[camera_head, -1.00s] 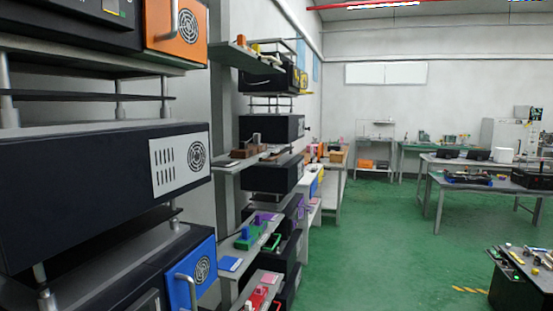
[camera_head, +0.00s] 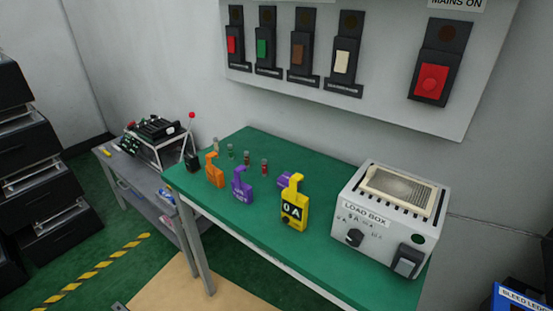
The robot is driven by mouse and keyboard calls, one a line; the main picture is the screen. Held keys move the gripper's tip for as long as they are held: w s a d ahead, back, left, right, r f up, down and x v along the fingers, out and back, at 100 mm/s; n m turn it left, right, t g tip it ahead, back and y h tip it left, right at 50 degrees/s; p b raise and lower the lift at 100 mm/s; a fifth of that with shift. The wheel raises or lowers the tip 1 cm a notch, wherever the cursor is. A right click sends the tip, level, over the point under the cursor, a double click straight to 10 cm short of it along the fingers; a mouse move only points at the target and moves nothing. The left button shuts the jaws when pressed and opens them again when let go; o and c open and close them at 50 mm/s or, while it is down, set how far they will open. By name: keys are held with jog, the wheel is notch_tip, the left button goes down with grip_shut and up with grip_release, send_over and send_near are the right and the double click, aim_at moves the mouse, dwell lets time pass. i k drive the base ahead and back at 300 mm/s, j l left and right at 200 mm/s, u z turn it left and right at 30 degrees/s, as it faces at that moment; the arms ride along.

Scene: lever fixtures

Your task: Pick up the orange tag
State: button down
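An orange tag (camera_head: 214,170) stands upright on the green-topped table (camera_head: 255,237), near its left end. A purple tag (camera_head: 241,184) stands just to its right, and a yellow tag (camera_head: 294,203) marked "0 A" stands further right with a purple part at its upper left. The orange tag appears apart from the purple one. My gripper is not in view.
A white load box (camera_head: 385,218) stands on the table's right end. Several small cylinders line the table's back. A wall panel (camera_head: 330,105) with lever switches hangs above. A lower grey bench (camera_head: 138,185) with a red-knobbed device is at left. Green floor with a striped line (camera_head: 95,270) lies in front.

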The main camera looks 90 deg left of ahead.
aim_at(214, 175)
jog(key=u, duration=2.65)
jog(key=j, duration=0.1)
